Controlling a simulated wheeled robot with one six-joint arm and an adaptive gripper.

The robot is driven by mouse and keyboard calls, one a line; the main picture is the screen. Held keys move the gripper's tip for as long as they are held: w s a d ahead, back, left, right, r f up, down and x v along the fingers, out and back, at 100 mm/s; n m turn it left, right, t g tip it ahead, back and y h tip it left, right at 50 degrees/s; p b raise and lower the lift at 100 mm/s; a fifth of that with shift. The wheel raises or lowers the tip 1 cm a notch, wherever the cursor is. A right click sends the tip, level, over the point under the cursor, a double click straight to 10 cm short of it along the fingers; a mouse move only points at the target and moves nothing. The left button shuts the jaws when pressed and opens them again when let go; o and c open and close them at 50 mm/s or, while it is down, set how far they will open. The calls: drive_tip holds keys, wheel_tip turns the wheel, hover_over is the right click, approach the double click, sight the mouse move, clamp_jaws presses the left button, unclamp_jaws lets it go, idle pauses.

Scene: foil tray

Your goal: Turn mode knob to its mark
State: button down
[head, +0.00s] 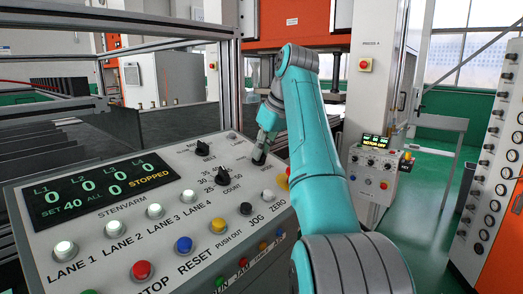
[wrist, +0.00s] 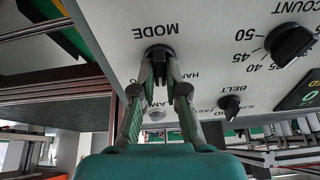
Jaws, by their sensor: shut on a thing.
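The mode knob (wrist: 158,52) is black and sits on the light grey control panel (wrist: 215,65) under the upside-down word MODE in the wrist view. My gripper (wrist: 159,76) is shut on it, with one finger at each side. The fingers cover parts of the lettering around the knob, and I cannot tell where the knob points or which mark it faces. In the head view my gripper (head: 259,157) reaches down to the panel's far right part and mostly hides the knob.
The count knob (wrist: 289,42) and the belt knob (wrist: 229,106) are close by on the same panel. A display (head: 100,190) reading STOPPED and rows of buttons fill its left and front. A metal frame post (head: 228,90) rises behind the panel.

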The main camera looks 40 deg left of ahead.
drive_tip(key=n, duration=0.4)
drive_tip(key=shift+n+g, duration=0.6)
drive_tip(key=shift+n, duration=1.4)
drive_tip(key=c, duration=1.2)
unclamp_jaws()
